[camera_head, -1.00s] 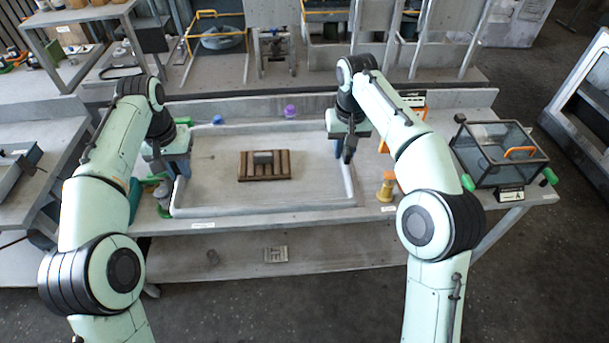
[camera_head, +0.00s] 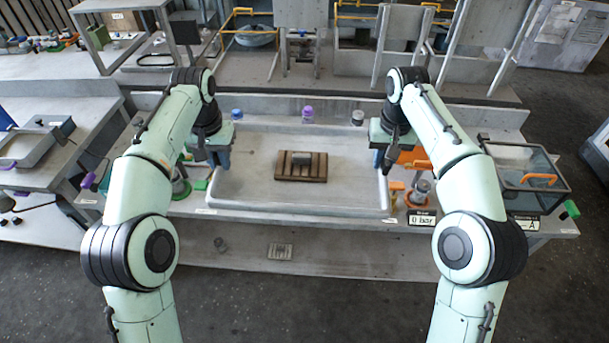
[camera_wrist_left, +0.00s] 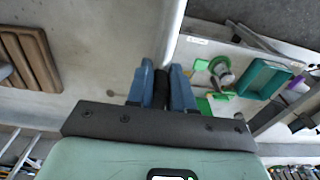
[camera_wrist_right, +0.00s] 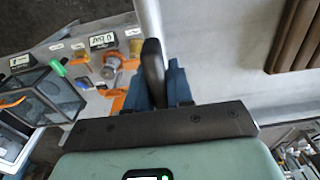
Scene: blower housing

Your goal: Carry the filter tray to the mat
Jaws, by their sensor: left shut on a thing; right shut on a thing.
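The filter tray appears to be the wide, pale, rimmed tray (camera_head: 245,186) in the middle of the head view. A brown slatted block (camera_head: 289,171) with a small grey piece on top lies inside it. My left gripper (camera_head: 217,160) is shut on the tray's left side; the left wrist view shows its blue fingers (camera_wrist_left: 162,88) around a dark grip by the rim. My right gripper (camera_head: 382,160) is shut on the right side, with a dark grip between its fingers (camera_wrist_right: 157,85). I cannot tell how far the tray is above the bench, nor make out a mat.
A clear box with an orange handle (camera_head: 539,180) stands at the right. A gauge (camera_head: 420,188) and orange fittings (camera_head: 397,192) are close to the tray's right edge. Green parts (camera_head: 181,187) stand at its left. A purple-capped item (camera_head: 307,115) is behind.

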